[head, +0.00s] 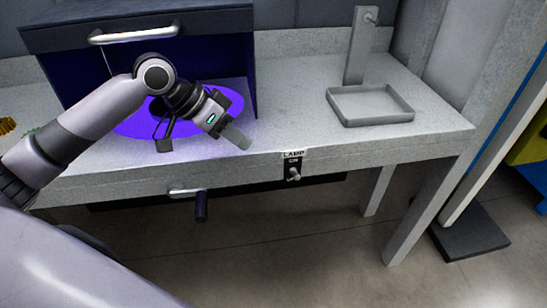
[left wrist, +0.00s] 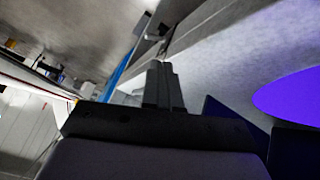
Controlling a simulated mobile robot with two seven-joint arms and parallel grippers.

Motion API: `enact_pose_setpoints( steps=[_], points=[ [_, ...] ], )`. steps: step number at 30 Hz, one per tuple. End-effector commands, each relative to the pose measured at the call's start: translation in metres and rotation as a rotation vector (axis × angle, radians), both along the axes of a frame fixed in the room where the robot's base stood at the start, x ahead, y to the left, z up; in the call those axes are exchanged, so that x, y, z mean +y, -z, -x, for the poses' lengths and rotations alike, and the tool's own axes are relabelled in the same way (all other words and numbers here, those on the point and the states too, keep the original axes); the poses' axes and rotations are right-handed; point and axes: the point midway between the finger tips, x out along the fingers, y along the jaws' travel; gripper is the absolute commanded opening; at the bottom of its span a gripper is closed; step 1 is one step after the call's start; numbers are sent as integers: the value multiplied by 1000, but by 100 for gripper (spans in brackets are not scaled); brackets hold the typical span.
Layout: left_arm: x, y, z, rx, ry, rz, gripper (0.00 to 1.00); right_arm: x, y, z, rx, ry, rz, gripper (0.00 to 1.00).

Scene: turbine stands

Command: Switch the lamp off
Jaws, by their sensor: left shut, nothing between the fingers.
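The lamp switch (head: 294,174) is a small metal knob on a dark plate on the front edge of the grey bench. A label above it reads "LAMP" and "ON" (head: 293,156). A violet pool of light (head: 230,98) lies on the bench inside the dark hood, and it also shows in the left wrist view (left wrist: 292,97). My left gripper (head: 240,139) is shut and empty above the bench top, left of the switch and apart from it. Its closed fingers (left wrist: 162,85) show in the left wrist view. My right gripper is not in view.
The dark hood (head: 200,33) with a bar handle stands at the back left. A crank handle (head: 201,205) sticks out from the bench front, left of the switch. A grey tray (head: 370,119) with an upright post stands on the right. The bench between hood and tray is clear.

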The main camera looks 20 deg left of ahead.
Motion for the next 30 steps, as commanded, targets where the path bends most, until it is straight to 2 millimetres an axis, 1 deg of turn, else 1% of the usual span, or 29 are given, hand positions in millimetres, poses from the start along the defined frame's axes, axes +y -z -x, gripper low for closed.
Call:
enact_pose_setpoints(
  steps=[5,16,18,22,25,30],
  points=[
    [-13,19,-8,1,2,3,0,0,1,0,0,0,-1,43],
    [-52,79,-37,1,2,2,0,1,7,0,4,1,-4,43],
    [-63,83,-40,0,2,2,0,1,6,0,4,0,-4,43],
    [-75,91,-44,-1,2,1,0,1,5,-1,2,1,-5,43],
    [-80,95,-46,-1,1,0,0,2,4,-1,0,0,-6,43],
    [-82,96,-47,-2,0,-1,0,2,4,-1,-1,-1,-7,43]
  ],
)
